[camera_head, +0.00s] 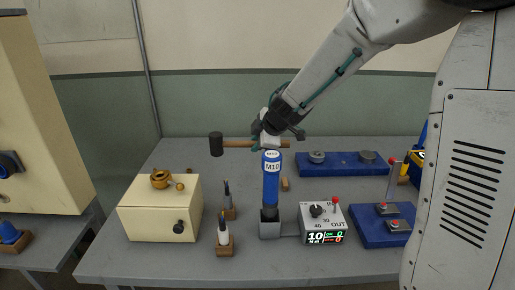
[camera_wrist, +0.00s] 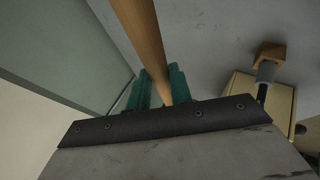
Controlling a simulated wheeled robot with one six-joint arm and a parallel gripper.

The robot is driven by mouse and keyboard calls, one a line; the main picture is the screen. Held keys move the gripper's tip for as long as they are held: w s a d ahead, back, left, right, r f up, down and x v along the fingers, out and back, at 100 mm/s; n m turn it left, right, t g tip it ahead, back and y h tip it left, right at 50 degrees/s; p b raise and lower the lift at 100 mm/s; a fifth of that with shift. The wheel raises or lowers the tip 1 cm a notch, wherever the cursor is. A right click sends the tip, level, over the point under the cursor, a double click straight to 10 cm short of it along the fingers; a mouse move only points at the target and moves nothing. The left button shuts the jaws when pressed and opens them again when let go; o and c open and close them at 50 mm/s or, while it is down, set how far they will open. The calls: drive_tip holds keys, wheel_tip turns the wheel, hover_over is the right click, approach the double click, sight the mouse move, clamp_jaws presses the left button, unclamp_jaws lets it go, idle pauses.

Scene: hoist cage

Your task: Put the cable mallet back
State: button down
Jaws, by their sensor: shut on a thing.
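The mallet (camera_head: 216,145) has a dark head and a light wooden handle. In the head view it lies level, head to the left, behind and just above the top of the blue M10 tool. My gripper (camera_head: 268,142) is shut on the handle to the right of the head. In the wrist view the wooden handle (camera_wrist: 143,38) runs between the green fingers (camera_wrist: 160,88), and the mallet head is out of sight. The mallet looks raised off the table, but its exact height is hard to tell.
The blue M10 tool (camera_head: 271,185) stands upright beside a control box (camera_head: 322,222).

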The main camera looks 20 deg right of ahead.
wheel_tip(320, 180, down, 6)
drive_tip(key=shift+s+d, duration=0.15)
drive_tip(key=shift+d, duration=0.1)
drive_tip(key=shift+s+d, duration=0.1)
drive_tip(key=shift+d, duration=0.1)
idle(0.8)
drive_tip(key=shift+f, duration=0.1)
idle(0.7)
